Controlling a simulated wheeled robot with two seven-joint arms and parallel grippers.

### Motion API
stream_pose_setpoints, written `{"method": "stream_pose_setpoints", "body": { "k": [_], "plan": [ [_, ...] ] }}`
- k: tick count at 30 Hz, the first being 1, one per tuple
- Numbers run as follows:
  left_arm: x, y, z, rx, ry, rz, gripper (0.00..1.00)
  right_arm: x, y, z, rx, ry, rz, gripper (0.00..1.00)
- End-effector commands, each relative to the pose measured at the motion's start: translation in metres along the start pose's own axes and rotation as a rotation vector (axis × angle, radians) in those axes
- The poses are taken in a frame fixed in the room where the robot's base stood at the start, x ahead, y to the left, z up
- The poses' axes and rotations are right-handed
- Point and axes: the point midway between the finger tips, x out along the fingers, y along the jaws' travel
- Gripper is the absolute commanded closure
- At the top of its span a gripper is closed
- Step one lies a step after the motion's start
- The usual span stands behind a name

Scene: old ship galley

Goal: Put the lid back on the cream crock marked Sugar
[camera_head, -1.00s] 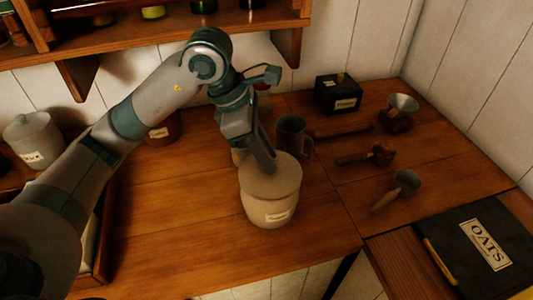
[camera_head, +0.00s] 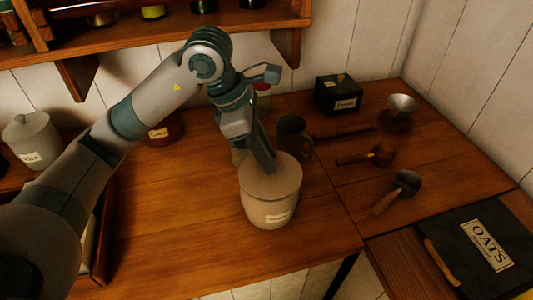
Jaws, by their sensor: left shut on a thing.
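The cream crock (camera_head: 268,212) stands upright on the wooden counter, with a small pale label on its front that is too small to read surely. Its lid (camera_head: 279,177) lies over the crock's mouth and looks about level and centred. I cannot tell whether it is fully seated. My left gripper (camera_head: 268,169) reaches down from behind and is shut on the lid near its middle. The fingers hide the lid's grip. My right gripper is not in view.
A grey mug (camera_head: 292,136) stands close behind the crock. A scoop (camera_head: 404,184), a wooden-handled tool (camera_head: 367,156), a dark box (camera_head: 339,93) and the OATS box (camera_head: 480,248) are to the right. A pale lidded crock (camera_head: 34,141) stands far left. The counter front-left is clear.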

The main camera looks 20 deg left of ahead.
Motion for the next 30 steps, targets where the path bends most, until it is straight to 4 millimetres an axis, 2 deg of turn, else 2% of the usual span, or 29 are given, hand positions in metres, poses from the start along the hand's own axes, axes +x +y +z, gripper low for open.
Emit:
{"method": "stream_pose_setpoints", "body": {
  "k": [24,25,27,30],
  "plan": [
    [0.0003,0.0002,-0.0002,0.000,0.000,0.000,1.00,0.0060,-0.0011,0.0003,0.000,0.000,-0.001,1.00],
    [0.0003,0.0002,-0.0002,0.000,0.000,0.000,0.77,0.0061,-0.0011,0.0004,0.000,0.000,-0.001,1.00],
    [0.0003,0.0002,-0.0002,0.000,0.000,0.000,0.60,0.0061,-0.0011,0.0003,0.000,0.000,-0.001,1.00],
    [0.0004,0.0001,-0.0002,0.000,0.000,0.000,0.58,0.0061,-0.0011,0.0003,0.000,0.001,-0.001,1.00]
  ]
}}
